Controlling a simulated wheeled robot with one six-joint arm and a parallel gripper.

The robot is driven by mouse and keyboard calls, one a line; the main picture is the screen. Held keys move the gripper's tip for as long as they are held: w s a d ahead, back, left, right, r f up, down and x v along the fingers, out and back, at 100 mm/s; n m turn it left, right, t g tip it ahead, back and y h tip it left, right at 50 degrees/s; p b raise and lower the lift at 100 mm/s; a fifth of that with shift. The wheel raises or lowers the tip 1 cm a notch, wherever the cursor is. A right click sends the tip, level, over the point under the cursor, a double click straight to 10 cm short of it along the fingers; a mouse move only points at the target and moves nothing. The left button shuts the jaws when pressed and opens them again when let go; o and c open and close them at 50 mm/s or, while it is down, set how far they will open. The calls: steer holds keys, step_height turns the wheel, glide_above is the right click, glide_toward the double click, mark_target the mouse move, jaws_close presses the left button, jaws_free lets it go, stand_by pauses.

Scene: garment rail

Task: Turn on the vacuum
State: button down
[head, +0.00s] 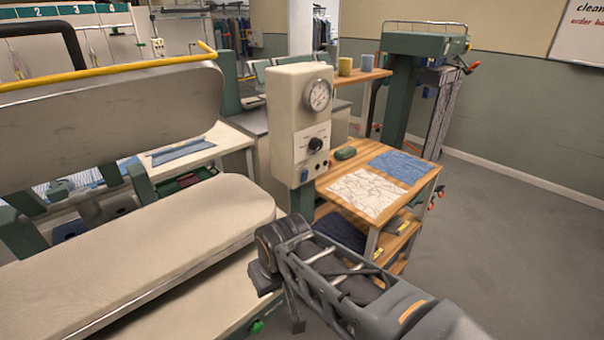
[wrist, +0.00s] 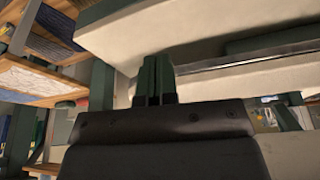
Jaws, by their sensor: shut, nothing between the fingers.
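A cream control box (head: 300,125) stands on a green post right of the press. It has a round gauge (head: 319,95), a black dial (head: 315,144) and a small blue switch (head: 305,173) low on its front. I cannot read which of these belongs to the vacuum. A green knob (head: 257,327) shows under the front edge of the press bed. My gripper (wrist: 155,78) is shut and empty, its dark fingers close together before the pale press surfaces in the wrist view. In the head view my arm reaches in from the lower right, near the press bed, below the box.
The padded press bed (head: 165,235) and its raised upper plate (head: 120,110) fill the left. A wooden table (head: 410,195) with white and blue cloths stands behind the box on the right. Grey floor (head: 500,250) at the right is clear.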

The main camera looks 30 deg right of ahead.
steer(key=w+d+r+m+t+y, duration=0.15)
steer(key=w+d+r+m, duration=0.25)
steer(key=w+d+m, duration=0.5)
steer(key=w+d+r+m+t, duration=0.1)
steer(key=d+m, duration=0.1)
steer(key=d, duration=0.4)
steer(key=w+d+r+m+t+b, duration=0.1)
steer(key=w+d+r+m+t, duration=0.1)
steer(key=d, duration=0.5)
steer(key=w+d+r+m+t, duration=0.1)
steer(key=w+d+m, duration=0.1)
steer(key=d, duration=0.4)
steer(key=shift+d+r+m, duration=0.35)
steer(key=shift+r+m, duration=0.05)
steer(key=shift+t, duration=0.25)
steer(key=p, duration=0.2)
glide_toward(305, 178)
steer(key=x, duration=0.5)
steer(key=shift+s+d+f, duration=0.1)
steer(key=shift+s+f, duration=0.15)
steer(key=shift+f, duration=0.15)
steer(key=shift+w, duration=0.75)
